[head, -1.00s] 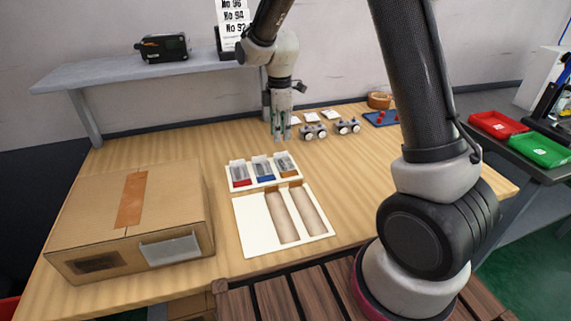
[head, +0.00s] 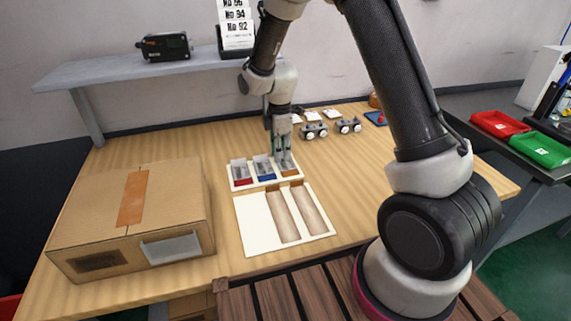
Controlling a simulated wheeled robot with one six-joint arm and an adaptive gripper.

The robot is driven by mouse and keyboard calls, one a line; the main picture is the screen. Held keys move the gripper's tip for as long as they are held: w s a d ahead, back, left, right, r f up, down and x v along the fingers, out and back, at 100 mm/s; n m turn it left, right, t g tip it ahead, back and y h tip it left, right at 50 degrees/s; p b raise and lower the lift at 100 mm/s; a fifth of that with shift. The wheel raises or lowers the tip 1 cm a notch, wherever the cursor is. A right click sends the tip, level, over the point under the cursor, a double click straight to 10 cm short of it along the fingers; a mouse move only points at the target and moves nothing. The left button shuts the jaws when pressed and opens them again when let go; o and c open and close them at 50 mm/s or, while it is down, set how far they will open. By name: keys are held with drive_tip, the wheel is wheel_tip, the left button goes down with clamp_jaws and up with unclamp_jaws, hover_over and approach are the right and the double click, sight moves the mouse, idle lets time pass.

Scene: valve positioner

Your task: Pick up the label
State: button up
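My gripper (head: 283,158) points down over the right compartment of a small white tray (head: 264,185). Its two fingers look slightly apart. Its tips are at or just above the compartment's contents, and I cannot tell whether they touch anything. The tray has three compartments, with red (head: 242,181), blue (head: 266,177) and orange-brown (head: 290,172) fronts, each with small greyish pieces. Which piece is the label is too small to tell; the gripper partly hides the right compartment. A printed sheet (head: 236,15) reading No 94 and No 92 hangs above the shelf.
A white board (head: 255,228) with two brown strips lies in front of the tray. A large cardboard box (head: 170,195) stands at left. Small wheeled devices (head: 314,131) and white cards stand behind at right. A grey shelf (head: 110,73) spans the back left.

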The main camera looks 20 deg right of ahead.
clamp_jaws()
